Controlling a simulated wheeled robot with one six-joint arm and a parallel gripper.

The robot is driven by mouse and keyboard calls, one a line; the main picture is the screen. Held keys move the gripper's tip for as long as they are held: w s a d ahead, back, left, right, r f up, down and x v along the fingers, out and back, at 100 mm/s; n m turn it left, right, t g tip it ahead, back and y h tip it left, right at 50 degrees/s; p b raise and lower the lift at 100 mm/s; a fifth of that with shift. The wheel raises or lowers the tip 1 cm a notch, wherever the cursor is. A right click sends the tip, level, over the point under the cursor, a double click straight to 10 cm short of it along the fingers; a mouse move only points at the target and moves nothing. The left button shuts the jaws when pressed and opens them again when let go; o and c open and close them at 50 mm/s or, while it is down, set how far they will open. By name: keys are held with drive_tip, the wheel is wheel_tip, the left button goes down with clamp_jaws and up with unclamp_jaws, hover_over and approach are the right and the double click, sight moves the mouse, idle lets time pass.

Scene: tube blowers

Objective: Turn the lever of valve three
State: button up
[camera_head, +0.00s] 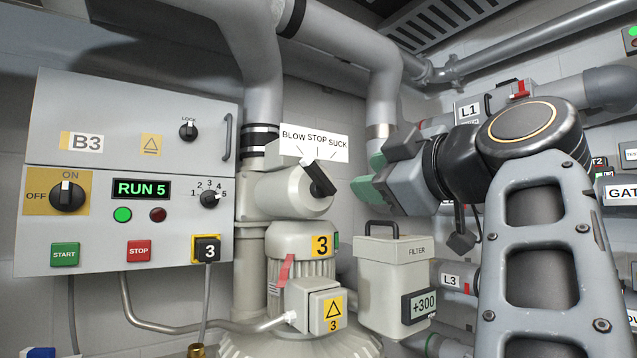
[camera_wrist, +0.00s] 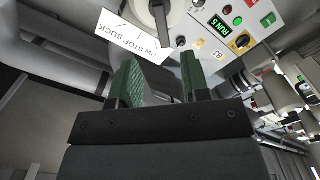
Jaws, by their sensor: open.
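The black lever (camera_head: 319,177) is on the grey valve (camera_head: 285,193) above the blower marked 3 (camera_head: 300,243). It slants up and to the left, below a white BLOW, STOP, SUCK label (camera_head: 314,142); I cannot tell exactly which mark it points at. My gripper (camera_head: 368,176) is open and empty, to the right of the lever and apart from it. In the wrist view the lever (camera_wrist: 163,27) shows beyond and above the gap between the green fingertips of my gripper (camera_wrist: 158,72). The label (camera_wrist: 104,38) is at its upper left there.
The B3 panel (camera_head: 110,165), with knobs, buttons and a RUN 5 display (camera_head: 142,189), stands left of the valve. A filter box (camera_head: 393,262) with a raised handle stands below my gripper. Grey pipes (camera_head: 383,95) run behind and above. Open space lies between fingertips and lever.

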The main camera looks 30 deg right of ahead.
sight(328, 184)
drive_tip(key=w+p, duration=0.1)
drive_tip(key=w, duration=0.3)
drive_tip(key=w+a+p, duration=0.1)
drive_tip(key=w, duration=0.3)
drive_tip(key=w+p, duration=0.1)
drive_tip(key=w, duration=0.3)
drive_tip(key=shift+a+p, duration=0.3)
drive_tip(key=shift+p, duration=0.05)
drive_tip(key=c, duration=0.6)
